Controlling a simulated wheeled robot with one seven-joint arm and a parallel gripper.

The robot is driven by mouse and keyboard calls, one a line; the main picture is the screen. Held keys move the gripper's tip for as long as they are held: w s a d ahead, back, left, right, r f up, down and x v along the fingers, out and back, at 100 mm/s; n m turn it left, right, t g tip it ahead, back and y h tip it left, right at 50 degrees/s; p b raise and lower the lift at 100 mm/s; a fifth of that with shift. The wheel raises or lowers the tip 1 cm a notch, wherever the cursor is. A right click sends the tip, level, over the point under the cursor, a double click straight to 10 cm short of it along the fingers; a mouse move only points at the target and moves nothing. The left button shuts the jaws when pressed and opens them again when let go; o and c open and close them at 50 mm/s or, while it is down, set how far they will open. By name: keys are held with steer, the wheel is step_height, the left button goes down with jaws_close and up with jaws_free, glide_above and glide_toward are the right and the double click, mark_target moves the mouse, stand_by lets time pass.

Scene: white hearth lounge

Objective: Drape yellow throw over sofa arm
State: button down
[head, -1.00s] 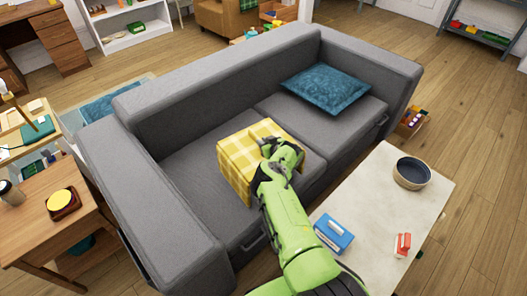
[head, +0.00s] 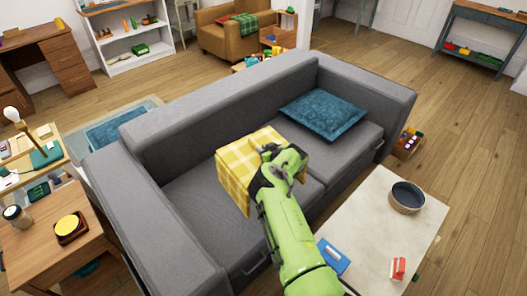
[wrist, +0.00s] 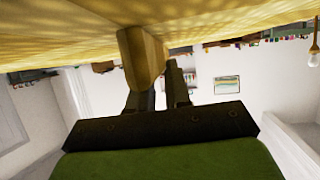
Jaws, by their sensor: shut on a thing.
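The yellow checked throw (head: 236,170) hangs from my gripper (head: 268,152) above the left seat of the grey sofa. In the wrist view the throw (wrist: 70,40) fills the top of the picture, and my gripper (wrist: 155,70) is shut on it. The grey sofa (head: 190,118) has a left arm (head: 135,222) at the near left and a right arm (head: 385,95) at the far right. Both arms are bare. The throw is to the right of the left arm, apart from it. My arm hides part of the sofa's front.
A blue cushion (head: 322,115) lies on the right seat. A pale coffee table (head: 385,235) stands in front, with a dark bowl (head: 407,196), a blue box (head: 332,258) and a red-and-white carton (head: 398,268). A wooden side table (head: 50,255) stands beside the left arm.

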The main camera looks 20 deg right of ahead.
steer(key=shift+r+p, duration=2.8)
steer(key=shift+r, duration=0.85)
steer(key=shift+r, duration=0.1)
step_height(320, 180, up, 26)
steer(key=p, duration=1.2)
steer(key=shift+p, duration=0.35)
steer(key=shift+f, duration=0.2)
